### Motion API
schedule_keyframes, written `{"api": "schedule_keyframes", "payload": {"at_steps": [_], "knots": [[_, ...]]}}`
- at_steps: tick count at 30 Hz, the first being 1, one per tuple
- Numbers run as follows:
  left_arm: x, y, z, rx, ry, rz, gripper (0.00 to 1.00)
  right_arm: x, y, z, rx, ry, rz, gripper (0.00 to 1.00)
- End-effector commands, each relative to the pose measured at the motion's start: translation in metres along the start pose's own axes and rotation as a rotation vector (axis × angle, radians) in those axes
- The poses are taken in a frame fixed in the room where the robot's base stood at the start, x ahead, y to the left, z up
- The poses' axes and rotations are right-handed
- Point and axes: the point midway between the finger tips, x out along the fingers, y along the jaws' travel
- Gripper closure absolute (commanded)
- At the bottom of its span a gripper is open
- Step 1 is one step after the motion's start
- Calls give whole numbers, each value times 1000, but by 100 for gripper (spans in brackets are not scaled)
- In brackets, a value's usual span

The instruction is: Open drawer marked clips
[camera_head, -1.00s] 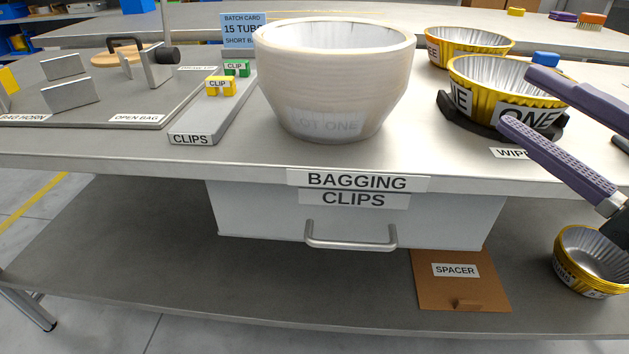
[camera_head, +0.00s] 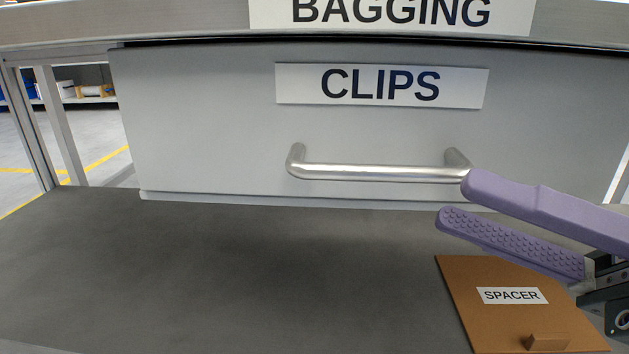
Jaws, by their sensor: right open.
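The grey drawer (camera_head: 200,130) hangs under the table top and carries a white label reading CLIPS (camera_head: 381,86). The drawer looks shut. Its silver bar handle (camera_head: 375,173) runs across the front below the label. My right gripper (camera_head: 455,202) comes in from the right with its two purple fingers apart. The upper fingertip overlaps the right end of the handle in the picture, and the lower fingertip is below it. I cannot tell whether the finger touches the handle. Nothing is between the fingers. My left gripper is not in view.
The table edge above bears a BAGGING label (camera_head: 390,12). A grey lower shelf (camera_head: 220,270) lies under the drawer, mostly bare. A brown board labelled SPACER (camera_head: 475,315) lies on it at the right, below my right gripper.

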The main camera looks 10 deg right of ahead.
Motion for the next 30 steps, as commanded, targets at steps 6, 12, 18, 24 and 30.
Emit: {"api": "schedule_keyframes", "payload": {"at_steps": [6,12,18,24,30], "knots": [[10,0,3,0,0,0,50,43,-1,0,-2,-1,5,55],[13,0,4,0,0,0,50,69,0,0,0,-2,2,55],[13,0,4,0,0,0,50,75,0,0,1,-2,0,55],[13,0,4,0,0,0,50,75,0,0,2,-2,0,60],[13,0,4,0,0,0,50,75,0,0,2,-2,0,82]]}}
